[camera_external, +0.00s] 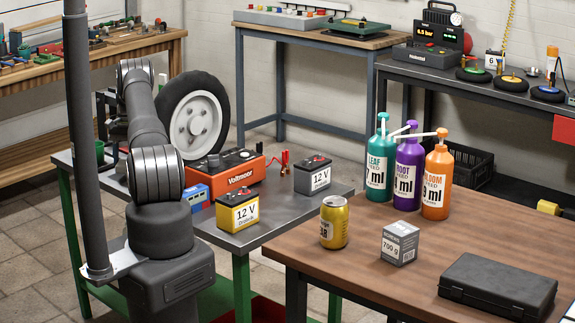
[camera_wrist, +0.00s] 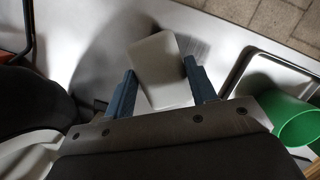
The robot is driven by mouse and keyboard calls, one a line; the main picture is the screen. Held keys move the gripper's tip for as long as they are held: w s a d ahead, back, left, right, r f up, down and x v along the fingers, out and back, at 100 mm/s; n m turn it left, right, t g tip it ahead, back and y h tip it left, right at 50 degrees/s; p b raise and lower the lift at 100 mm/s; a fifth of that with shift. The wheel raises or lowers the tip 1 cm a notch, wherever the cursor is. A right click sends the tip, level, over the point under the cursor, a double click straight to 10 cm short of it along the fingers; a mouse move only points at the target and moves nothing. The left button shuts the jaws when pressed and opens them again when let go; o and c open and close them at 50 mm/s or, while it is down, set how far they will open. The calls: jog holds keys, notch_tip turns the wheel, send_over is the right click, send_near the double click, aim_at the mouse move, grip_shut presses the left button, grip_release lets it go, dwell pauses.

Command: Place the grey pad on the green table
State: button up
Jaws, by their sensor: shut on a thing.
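The grey pad (camera_wrist: 160,62), a flat pale block, sits tilted between the two blue fingers of my gripper (camera_wrist: 160,84) in the wrist view. The gripper is shut on it. The green table (camera_external: 285,213) has green legs and a grey top in the external view; its pale top (camera_wrist: 236,35) lies beneath the pad in the wrist view. A shadow falls on the top beside the pad; I cannot tell whether the pad touches the surface. In the external view the pad and fingers are hidden behind my arm.
A green cup (camera_wrist: 294,120) stands right of my gripper. Pump bottles (camera_external: 409,170) stand on the brown table (camera_external: 350,265).

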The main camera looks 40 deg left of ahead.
jog(key=shift+f, duration=1.2)
jog(key=shift+f, duration=0.15)
jog(key=o, duration=1.1)
jog(key=shift+c, duration=0.2)
jog(key=v, duration=1.2)
jog(key=shift+r, duration=0.2)
jog(key=shift+f, duration=0.1)
